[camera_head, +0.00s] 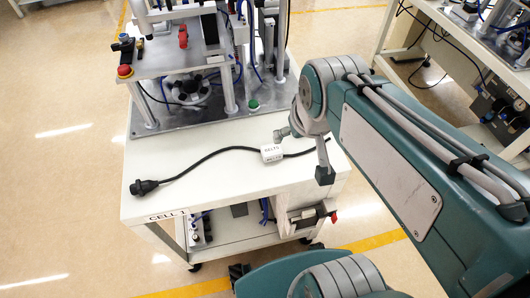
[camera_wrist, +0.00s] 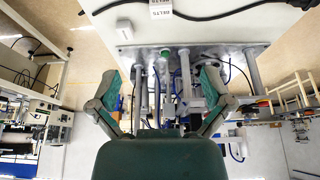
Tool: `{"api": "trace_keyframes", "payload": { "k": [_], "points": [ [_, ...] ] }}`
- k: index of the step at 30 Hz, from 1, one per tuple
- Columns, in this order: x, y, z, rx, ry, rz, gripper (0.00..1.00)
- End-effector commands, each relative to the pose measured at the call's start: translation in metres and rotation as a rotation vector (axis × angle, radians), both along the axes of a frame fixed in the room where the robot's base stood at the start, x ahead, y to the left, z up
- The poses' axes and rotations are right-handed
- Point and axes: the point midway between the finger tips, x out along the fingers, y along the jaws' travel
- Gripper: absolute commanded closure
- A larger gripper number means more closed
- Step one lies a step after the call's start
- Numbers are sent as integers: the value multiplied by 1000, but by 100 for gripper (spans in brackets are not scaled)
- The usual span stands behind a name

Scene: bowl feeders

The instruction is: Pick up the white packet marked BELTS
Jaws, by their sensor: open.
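The white packet marked BELTS (camera_head: 271,153) lies on the white cart top, with a black cable running up to it and on past its other side. In the wrist view the packet (camera_wrist: 161,9) is cut off by the top edge. My gripper (camera_head: 303,155) is to the right of the packet in the head view, its fingers spread apart. In the wrist view the gripper (camera_wrist: 158,72) is open with nothing held; the packet lies above and beyond its fingertips.
The cable ends in a black plug (camera_head: 144,187) at the left of the cart top (camera_head: 215,180). A machine on a metal base with posts (camera_head: 230,95) stands behind the packet. A white block (camera_wrist: 124,29) is near the packet in the wrist view.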

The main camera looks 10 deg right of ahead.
Motion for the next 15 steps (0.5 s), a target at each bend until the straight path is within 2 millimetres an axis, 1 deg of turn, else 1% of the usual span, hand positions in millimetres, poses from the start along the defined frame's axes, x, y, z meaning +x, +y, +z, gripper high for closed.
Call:
{"api": "trace_keyframes", "payload": {
  "k": [1, 5, 8, 11, 15],
  "points": [
    [14, 0, -7, -1, 35, 3, 0],
    [45, 1, -24, -4, 103, 9, 0],
    [69, 1, -42, -4, 155, 14, 0],
    [92, 1, -62, -6, 206, 19, 0],
    [121, 1, -97, -7, 279, 27, 0]
  ]
}}
